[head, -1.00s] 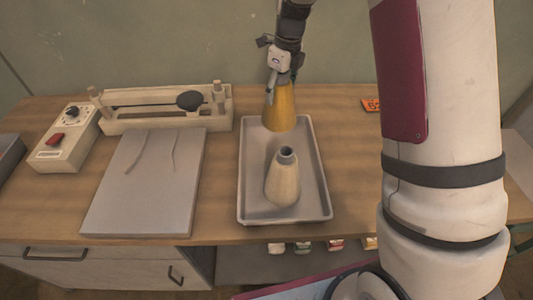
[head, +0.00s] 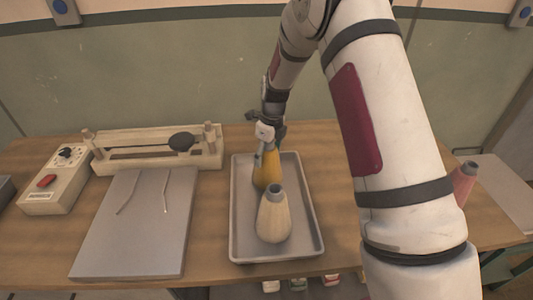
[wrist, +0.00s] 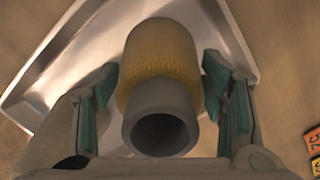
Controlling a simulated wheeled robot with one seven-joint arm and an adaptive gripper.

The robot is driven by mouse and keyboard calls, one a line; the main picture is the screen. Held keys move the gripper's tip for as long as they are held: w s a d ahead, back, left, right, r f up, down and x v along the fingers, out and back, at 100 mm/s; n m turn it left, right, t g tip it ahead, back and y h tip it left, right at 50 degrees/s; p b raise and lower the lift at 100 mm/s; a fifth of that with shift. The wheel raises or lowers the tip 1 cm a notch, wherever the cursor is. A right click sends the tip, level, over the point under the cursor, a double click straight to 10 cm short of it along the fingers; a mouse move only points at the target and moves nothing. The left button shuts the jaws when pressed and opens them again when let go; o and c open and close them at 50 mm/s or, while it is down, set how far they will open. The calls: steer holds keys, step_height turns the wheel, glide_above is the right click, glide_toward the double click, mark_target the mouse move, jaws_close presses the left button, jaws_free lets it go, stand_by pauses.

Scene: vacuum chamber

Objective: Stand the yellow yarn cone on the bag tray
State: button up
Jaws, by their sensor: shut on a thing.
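The yellow yarn cone (head: 268,172) is upright at the far part of the grey metal tray (head: 298,190). My gripper (head: 264,143) is above it and shut on its top. In the wrist view the yellow cone (wrist: 162,62) with its grey tube end sits between the green-padded fingers, over the tray (wrist: 62,72). I cannot tell whether the cone's base touches the tray floor; the cream cone partly hides it in the head view.
A cream yarn cone (head: 272,220) stands on the tray, just in front of the yellow one. To the left are a grey flat board (head: 135,225), a wooden winding device (head: 155,148) and a switch box (head: 55,180). A pink cone (head: 463,183) is at the right, partly behind my arm.

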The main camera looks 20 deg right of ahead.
steer(key=o, duration=1.9)
steer(key=shift+f, duration=0.15)
steer(key=shift+o, duration=0.2)
